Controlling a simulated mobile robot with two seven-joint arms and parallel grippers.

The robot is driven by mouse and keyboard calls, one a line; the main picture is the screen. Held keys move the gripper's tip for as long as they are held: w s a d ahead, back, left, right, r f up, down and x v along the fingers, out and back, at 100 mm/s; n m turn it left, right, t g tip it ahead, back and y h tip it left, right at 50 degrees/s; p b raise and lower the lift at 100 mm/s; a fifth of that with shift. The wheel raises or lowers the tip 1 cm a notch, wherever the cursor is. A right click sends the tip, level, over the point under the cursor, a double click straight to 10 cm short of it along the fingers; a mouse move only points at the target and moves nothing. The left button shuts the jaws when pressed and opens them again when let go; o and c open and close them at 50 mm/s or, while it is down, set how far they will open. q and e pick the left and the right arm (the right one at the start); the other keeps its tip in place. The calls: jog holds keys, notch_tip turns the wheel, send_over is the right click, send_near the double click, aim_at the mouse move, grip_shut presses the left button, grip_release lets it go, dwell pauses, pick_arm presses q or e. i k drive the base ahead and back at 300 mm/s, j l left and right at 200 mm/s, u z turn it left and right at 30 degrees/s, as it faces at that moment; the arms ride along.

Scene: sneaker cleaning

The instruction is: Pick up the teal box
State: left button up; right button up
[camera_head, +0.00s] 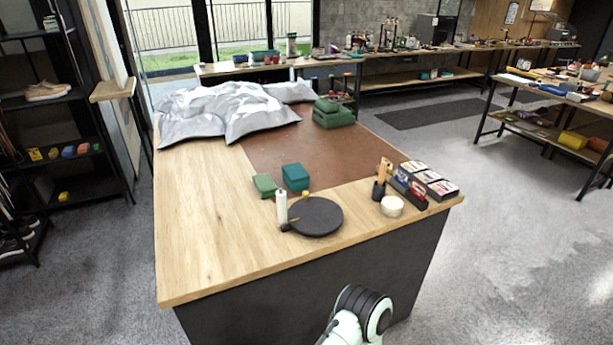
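The teal box (295,177) stands on the brown mat on the worktable, near the middle of the table. A smaller green box (264,185) lies just to its left. A part of my arm shows at the bottom of the picture, with no fingers visible. Neither gripper is in view, and nothing is touching the teal box.
The worktable (200,235) holds a round black disc (316,216) and a white cylinder (281,207) in front of the boxes. Small boxes (440,190) stand at right. The table's front left is clear.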

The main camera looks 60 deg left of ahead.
aim_at(296, 178)
jog(key=i, duration=1.25)
jog(key=i+l+u, duration=0.15)
jog(key=i+u, duration=0.3)
jog(key=i+l+u, duration=0.25)
jog(key=i+u, duration=0.15)
jog(key=u, duration=1.75)
